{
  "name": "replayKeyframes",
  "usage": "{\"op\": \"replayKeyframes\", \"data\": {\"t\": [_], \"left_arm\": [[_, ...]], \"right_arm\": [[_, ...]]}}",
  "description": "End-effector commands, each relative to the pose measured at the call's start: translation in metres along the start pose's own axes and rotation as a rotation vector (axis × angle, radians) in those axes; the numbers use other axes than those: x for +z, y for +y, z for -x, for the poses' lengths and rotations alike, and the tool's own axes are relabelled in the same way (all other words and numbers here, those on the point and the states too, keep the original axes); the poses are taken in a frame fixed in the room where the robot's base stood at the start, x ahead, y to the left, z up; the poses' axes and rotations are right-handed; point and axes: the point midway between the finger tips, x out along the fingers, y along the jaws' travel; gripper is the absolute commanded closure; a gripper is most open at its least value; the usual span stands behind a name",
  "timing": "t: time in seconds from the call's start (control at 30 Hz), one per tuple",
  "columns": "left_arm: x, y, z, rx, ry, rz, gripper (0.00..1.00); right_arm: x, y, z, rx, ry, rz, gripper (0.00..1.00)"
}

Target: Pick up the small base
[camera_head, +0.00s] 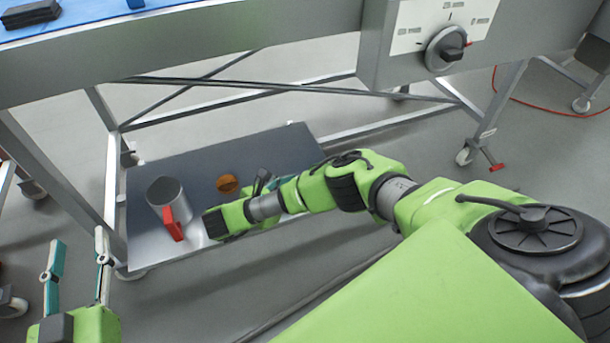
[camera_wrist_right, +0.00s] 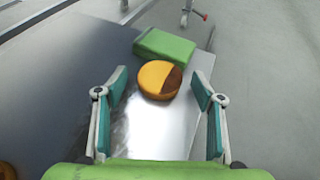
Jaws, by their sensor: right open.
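A small round piece (camera_wrist_right: 159,80), yellow-orange with a dark brown section, lies on the metal shelf in the right wrist view. It is just beyond and between the fingertips of my right gripper (camera_wrist_right: 160,74), which is open and empty. In the head view my right arm hides this piece and most of that gripper. A brown-orange disc (camera_head: 228,184) lies on the shelf (camera_head: 190,163) in the head view. Which round is the small base, I cannot tell. My left gripper (camera_head: 77,242) is open and empty at the lower left, away from the shelf.
A green block (camera_wrist_right: 164,47) lies right behind the yellow-brown piece. A grey metal mug (camera_head: 164,190) with a red handle stands on the shelf left of the disc. Table legs and braces surround the shelf, under a worktop with a knob panel (camera_head: 443,35).

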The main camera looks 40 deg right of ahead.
Motion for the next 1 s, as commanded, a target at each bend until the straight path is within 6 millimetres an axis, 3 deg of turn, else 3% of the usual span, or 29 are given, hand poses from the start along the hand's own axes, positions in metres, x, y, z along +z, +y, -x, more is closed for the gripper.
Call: {"op": "replayKeyframes", "data": {"t": [0.2,0.47,0.6,1.0], "left_arm": [[-0.025,0.003,-0.001,0.007,0.122,0.003,0.6],[-0.029,0.003,-0.001,0.007,0.134,0.003,0.6],[-0.028,0.003,-0.001,0.007,0.133,0.003,0.6],[-0.027,0.003,-0.001,0.007,0.126,0.003,0.6]], "right_arm": [[0.0,0.0,-0.006,0.0,0.0,0.001,0.38],[0.001,0.0,-0.007,0.0,0.0,0.001,0.38],[0.0,0.0,-0.007,0.0,0.0,0.0,0.68],[0.001,0.0,-0.006,0.0,-0.001,0.0,0.68]]}}
